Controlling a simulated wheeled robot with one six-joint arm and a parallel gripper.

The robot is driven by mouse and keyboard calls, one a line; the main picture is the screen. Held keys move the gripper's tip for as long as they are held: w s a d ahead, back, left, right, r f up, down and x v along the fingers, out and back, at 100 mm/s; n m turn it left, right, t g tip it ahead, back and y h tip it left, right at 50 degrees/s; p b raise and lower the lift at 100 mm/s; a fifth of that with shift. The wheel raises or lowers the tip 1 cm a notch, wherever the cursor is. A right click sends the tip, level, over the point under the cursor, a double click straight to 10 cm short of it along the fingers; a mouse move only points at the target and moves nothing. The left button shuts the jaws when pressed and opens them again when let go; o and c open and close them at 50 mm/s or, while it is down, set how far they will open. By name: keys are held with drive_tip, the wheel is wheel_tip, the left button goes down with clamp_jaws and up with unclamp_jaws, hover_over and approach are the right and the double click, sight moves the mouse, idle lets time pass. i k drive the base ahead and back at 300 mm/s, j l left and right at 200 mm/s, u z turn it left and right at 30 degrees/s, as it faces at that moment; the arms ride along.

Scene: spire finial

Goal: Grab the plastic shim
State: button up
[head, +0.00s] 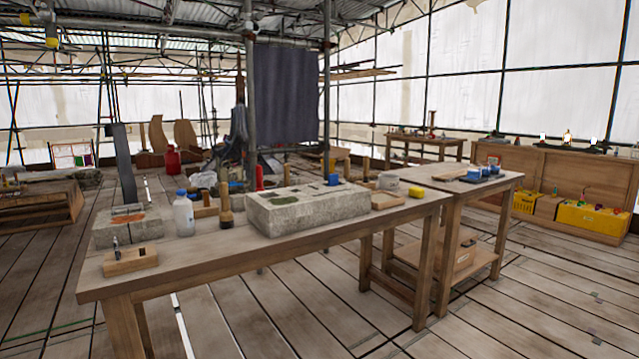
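I cannot make out for sure which thing is the plastic shim. A small blue piece (333,179) shows at the back edge of the large grey stone block (300,208) on the long wooden table (225,262); whether it rests on the block or behind it is unclear. More small blue items (474,174) sit on the second table (420,178) at the right. A yellow block (417,191) lies at the long table's right end. My gripper is not in view.
The long table also bears a white bottle (184,214), a smaller stone block (128,229), a wooden block with a metal piece (130,260), wooden-handled tools (224,205) and a pale tub (388,182). Scaffold poles and a dark sheet (287,95) stand behind. Plank floor (540,300) at front right is clear.

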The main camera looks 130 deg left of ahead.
sight(333, 180)
drive_tip(key=u, duration=4.1)
drive_tip(key=i+l, duration=0.2)
drive_tip(key=i, duration=0.2)
drive_tip(key=i+l+u, duration=0.15)
drive_tip(key=i, duration=0.2)
drive_tip(key=i+l, duration=0.25)
drive_tip(key=i, duration=0.15)
